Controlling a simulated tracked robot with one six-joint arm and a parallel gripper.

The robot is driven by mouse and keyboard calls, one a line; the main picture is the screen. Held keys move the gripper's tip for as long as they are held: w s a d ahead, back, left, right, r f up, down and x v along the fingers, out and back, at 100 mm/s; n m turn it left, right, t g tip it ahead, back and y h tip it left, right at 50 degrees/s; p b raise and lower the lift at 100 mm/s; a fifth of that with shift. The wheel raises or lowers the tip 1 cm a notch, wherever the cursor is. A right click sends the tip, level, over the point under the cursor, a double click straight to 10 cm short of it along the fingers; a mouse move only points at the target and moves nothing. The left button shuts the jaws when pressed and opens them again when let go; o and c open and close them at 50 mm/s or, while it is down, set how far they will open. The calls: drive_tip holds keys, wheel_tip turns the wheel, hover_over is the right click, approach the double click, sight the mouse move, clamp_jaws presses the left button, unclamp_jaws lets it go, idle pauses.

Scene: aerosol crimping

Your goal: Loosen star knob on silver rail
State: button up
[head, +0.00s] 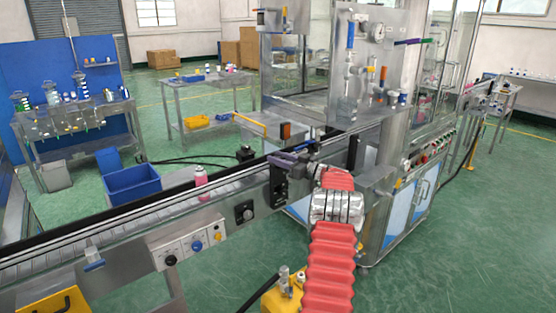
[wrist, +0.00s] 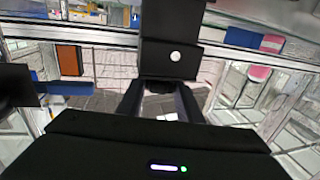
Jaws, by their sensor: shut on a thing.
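My gripper (head: 284,166) is at the conveyor's silver rail (head: 225,184), beside a dark bracket (head: 279,191). In the wrist view, the two dark fingers of my gripper (wrist: 160,92) reach to the lower end of a black block (wrist: 170,40) with a pale round spot. The fingers are shut on a small dark part there, which fits the star knob. Its star shape cannot be made out, as the fingers and block hide most of it. The silver rail also crosses the upper wrist view (wrist: 85,36).
A pink can (head: 201,177) stands on the conveyor to the left. A control panel (head: 190,247) with knobs is on the conveyor's near side. The crimping machine (head: 345,100) rises behind on the right. In the wrist view, an orange block (wrist: 69,60) lies left of the fingers.

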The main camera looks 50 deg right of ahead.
drive_tip(key=shift+w+r+n+g+y, duration=0.15)
drive_tip(key=shift+n+y, duration=0.55)
drive_tip(key=shift+y, duration=0.4)
drive_tip(key=shift+s+r+n+g+y, duration=0.15)
drive_tip(key=shift+n+y, duration=0.55)
drive_tip(key=shift+y, duration=0.4)
drive_tip(key=shift+w+f, duration=0.1)
drive_tip(key=o, duration=1)
drive_tip(key=shift+f, duration=0.1)
drive_tip(key=shift+o, duration=0.2)
drive_tip(key=v, duration=1.4)
drive_tip(key=shift+a+f, duration=0.1)
drive_tip(key=shift+f, duration=0.05)
